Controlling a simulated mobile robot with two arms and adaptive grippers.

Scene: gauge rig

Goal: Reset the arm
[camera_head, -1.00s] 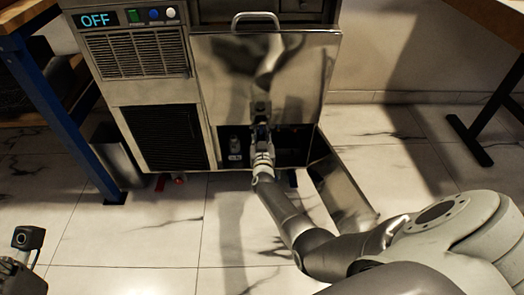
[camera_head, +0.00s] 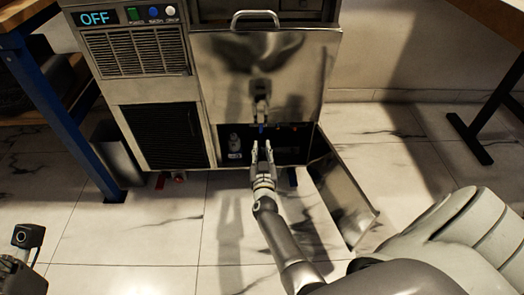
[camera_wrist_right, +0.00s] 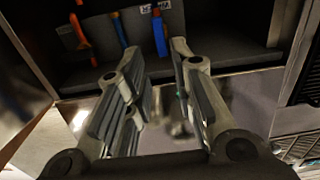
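My right gripper (camera_head: 262,152) is in front of the low open compartment (camera_head: 290,145) of a steel machine (camera_head: 215,90). In the right wrist view its two fingers (camera_wrist_right: 158,75) are apart with nothing between them. Beyond the fingertips, inside the compartment, are a blue handle (camera_wrist_right: 161,32), another blue strip (camera_wrist_right: 119,30) and an orange one (camera_wrist_right: 80,30). A small label (camera_wrist_right: 155,7) sits above the blue handle. Part of my left gripper (camera_head: 22,262) shows at the lower left edge; its fingers cannot be made out.
The machine's display (camera_head: 95,18) reads OFF, with green, blue and white buttons beside it. An open metal door panel (camera_head: 342,190) stands right of the compartment, close to my right arm. A blue-legged table (camera_head: 62,115) is at left. The tiled floor in front is clear.

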